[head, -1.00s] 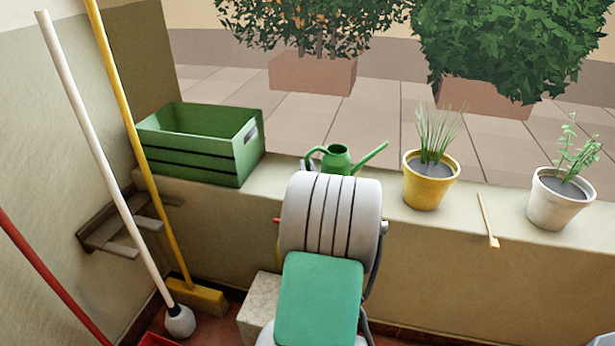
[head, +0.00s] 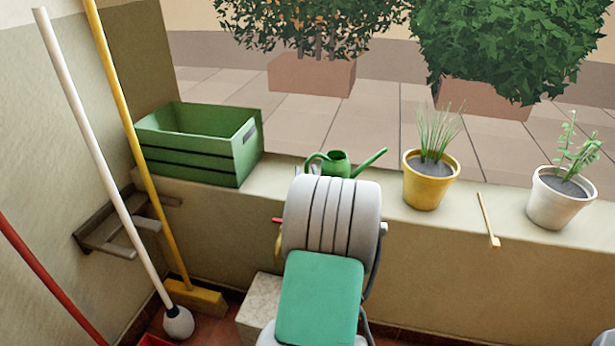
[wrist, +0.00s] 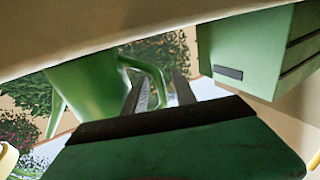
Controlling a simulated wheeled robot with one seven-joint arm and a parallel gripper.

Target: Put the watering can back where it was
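The green watering can (head: 335,163) is upright at the ledge, between the green crate and the yellow pot, its spout pointing right. My arm hides its lower part in the head view. The wrist view is upside down and shows the can body (wrist: 90,85) against the ledge, so it appears to stand there. My gripper (wrist: 160,88) has its two fingers apart, one on each side of the can's handle, with a visible gap. In the head view my gripper is mostly hidden behind my arm.
The ledge (head: 400,215) also bears the green crate (head: 195,160) on the left, a yellow pot (head: 430,185), a wooden stick (head: 487,220) and a white pot (head: 558,200) on the right. A mop (head: 100,170) and a yellow broom (head: 140,150) lean at the left.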

